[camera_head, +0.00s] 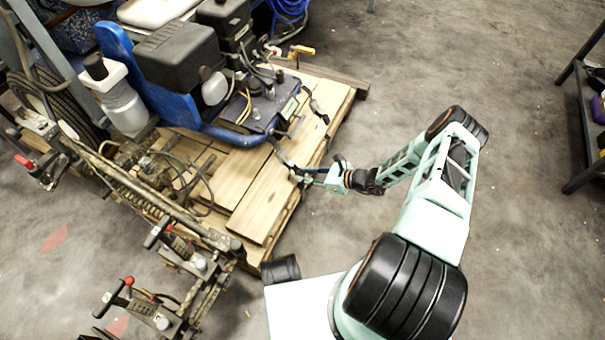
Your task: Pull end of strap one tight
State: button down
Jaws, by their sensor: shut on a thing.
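My gripper (310,174) is at the right edge of the wooden pallet (262,203), shut on a dark strap (286,160). The strap runs from the blue frame of the line striper (228,134) down to my gripper. It is thin and partly hidden by the fingers, so I cannot tell how taut it is or where its end lies. The striper stands on the pallet, with a black engine block and a white bottle on it. Another dark strap-like piece (316,106) hangs over the pallet farther back.
A dirty metal assembly with levers and red handles (170,240) stands at the lower left. A dark shelf rack (583,110) stands at the right edge. Blue hose (290,12) lies at the back. The grey floor (390,70) behind and right of the pallet is clear.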

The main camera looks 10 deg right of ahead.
jog(key=shift+s+d+f, duration=0.25)
jog(key=shift+d+f, duration=0.15)
jog(key=shift+f, duration=0.45)
jog(key=shift+s+d+f, duration=0.25)
jog(key=shift+d+f, duration=0.1)
jog(key=shift+f, duration=0.45)
jog(key=shift+s+d+f, duration=0.25)
jog(key=shift+d+f, duration=0.15)
jog(key=shift+f, duration=0.45)
jog(key=c, duration=2)
grip_release()
jog(key=o, duration=0.3)
jog(key=shift+a+r, duration=0.1)
jog(key=shift+o, duration=0.5)
jog(key=shift+o, duration=1.2)
jog(key=shift+r, duration=0.1)
jog(key=p+v, duration=0.1)
jog(key=v, duration=0.6)
